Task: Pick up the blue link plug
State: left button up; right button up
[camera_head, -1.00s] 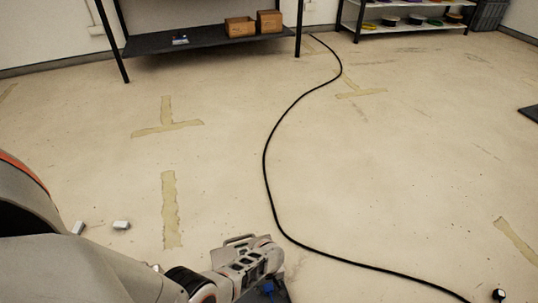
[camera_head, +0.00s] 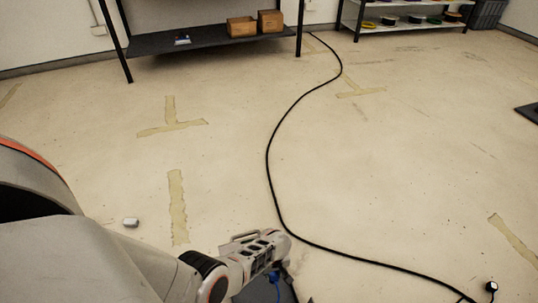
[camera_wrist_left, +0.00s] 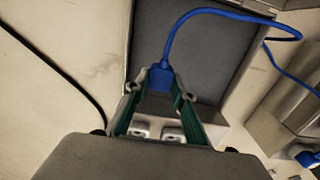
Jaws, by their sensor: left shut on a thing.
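The blue link plug (camera_wrist_left: 159,76) sits between the fingertips of my left gripper (camera_wrist_left: 160,92) in the left wrist view. The gripper is shut on it, and a blue cord (camera_wrist_left: 215,12) loops from the plug up and to the right. In the head view my left gripper (camera_head: 276,262) is at the bottom centre, with a bit of blue (camera_head: 274,277) under it; the plug is mostly hidden there by the gripper. My right gripper is not in view.
A dark grey panel (camera_wrist_left: 205,62) with a light rim lies behind the plug. Another blue connector (camera_wrist_left: 308,158) shows at the lower right. A black cable (camera_head: 268,160) crosses the open floor. A small white piece (camera_head: 131,222) lies left. Shelves (camera_head: 200,40) stand at the back.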

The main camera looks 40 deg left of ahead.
aim_at(275, 273)
pick_arm(q)
notch_tip(275, 273, up, 15)
jog(key=p, duration=0.9)
jog(key=shift+r, duration=0.15)
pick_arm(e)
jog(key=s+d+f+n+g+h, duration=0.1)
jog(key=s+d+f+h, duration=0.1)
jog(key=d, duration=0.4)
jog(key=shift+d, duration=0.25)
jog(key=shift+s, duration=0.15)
pick_arm(q)
jog(key=shift+w+a, duration=0.1)
jog(key=w+a+b, duration=0.1)
jog(key=a, duration=1)
jog(key=shift+w+a+b, duration=0.3)
jog(key=shift+w+a, duration=0.05)
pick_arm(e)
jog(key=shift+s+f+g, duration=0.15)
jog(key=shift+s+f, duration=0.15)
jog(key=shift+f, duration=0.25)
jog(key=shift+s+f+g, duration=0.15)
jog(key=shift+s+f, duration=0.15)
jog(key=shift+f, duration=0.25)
